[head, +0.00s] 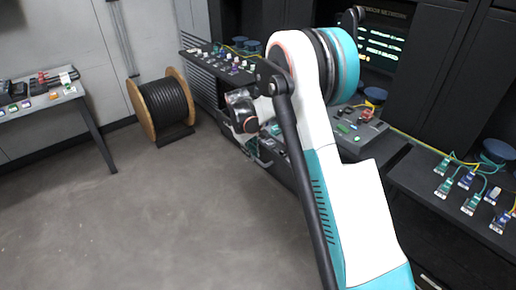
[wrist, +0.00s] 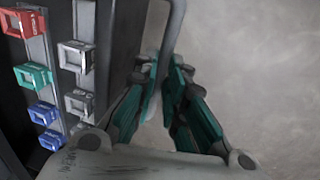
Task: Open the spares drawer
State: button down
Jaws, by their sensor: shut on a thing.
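In the wrist view, the teal fingers of my gripper (wrist: 165,78) are closed around a smooth grey bar handle (wrist: 173,28). The handle's lower part is hidden between the fingers. In the head view, my gripper (head: 262,155) is low at the front of the dark bench, partly hidden by my arm. The drawer front is mostly hidden there, and I cannot tell how far the drawer stands out.
The wrist view shows red (wrist: 22,22), green (wrist: 33,76), blue and grey connector blocks left of my gripper. In the head view, a cable reel (head: 162,106) stands by the wall and a side table (head: 40,103) at the left. The floor (head: 140,215) between is clear.

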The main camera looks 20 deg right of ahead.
jog(key=shift+s+a, duration=0.1)
jog(key=shift+a, duration=0.1)
jog(key=c, duration=1.7)
grip_release()
jog(key=shift+o, duration=0.2)
jog(key=shift+r, duration=0.1)
notch_tip(320, 180, up, 12)
jog(key=a, duration=0.2)
jog(key=shift+s+f, duration=0.2)
jog(key=shift+s, duration=0.15)
